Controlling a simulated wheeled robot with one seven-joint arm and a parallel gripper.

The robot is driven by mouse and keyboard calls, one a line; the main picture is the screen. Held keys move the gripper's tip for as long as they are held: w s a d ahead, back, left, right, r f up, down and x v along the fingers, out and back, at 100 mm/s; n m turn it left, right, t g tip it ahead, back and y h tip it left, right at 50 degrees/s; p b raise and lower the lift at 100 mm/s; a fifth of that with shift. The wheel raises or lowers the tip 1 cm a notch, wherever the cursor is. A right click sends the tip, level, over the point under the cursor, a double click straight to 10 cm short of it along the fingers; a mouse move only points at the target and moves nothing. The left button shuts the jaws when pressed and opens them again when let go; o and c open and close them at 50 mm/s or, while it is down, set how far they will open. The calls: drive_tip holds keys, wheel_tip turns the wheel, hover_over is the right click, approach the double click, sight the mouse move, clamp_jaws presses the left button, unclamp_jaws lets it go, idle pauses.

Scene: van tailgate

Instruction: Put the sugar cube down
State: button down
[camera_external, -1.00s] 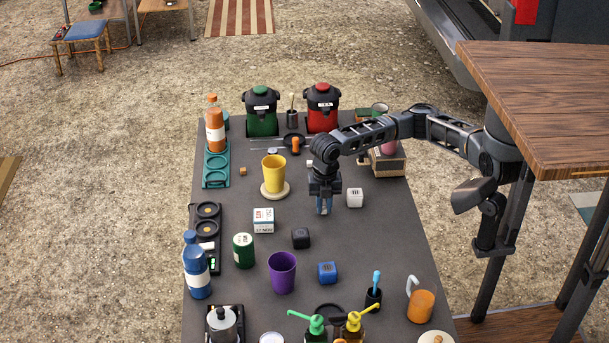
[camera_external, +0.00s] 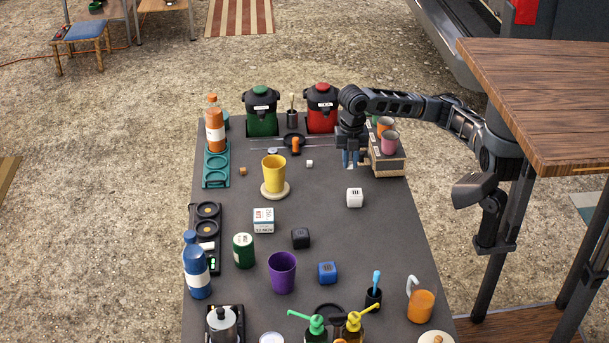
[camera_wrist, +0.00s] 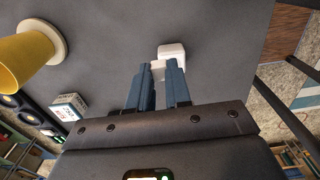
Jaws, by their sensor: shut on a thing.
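My gripper (camera_external: 350,162) is near the far right of the dark table (camera_external: 330,215), just left of a wooden rack. Its blue fingers point down and are shut on a small white sugar cube (camera_external: 350,167). In the wrist view the sugar cube (camera_wrist: 157,70) shows between the fingertips (camera_wrist: 158,76), partly hidden by them. I cannot tell whether it touches the table or hangs a little above. Another small white cube (camera_external: 309,163) and a small brown cube (camera_external: 242,171) lie to the left on the table.
The wooden rack with cups (camera_external: 388,168) stands close right of my gripper. A white block (camera_external: 355,197) lies nearer the camera. A yellow cup (camera_external: 273,172) stands on a round coaster at left. Green (camera_external: 262,112) and red (camera_external: 322,108) dispensers stand behind.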

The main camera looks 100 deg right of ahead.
drive_tip(key=w+r+p, duration=0.5)
drive_tip(key=w+p, duration=0.1)
drive_tip(key=w, duration=0.4)
drive_tip(key=p, duration=0.7)
hover_over(264, 215)
wheel_tip(264, 215, down, 7)
drive_tip(key=shift+d, duration=0.1)
drive_tip(key=shift+f, duration=2)
drive_tip(key=shift+f, duration=0.2)
drive_tip(key=c, duration=1.1)
unclamp_jaws()
drive_tip(key=shift+r, duration=0.1)
drive_tip(key=shift+o, duration=0.2)
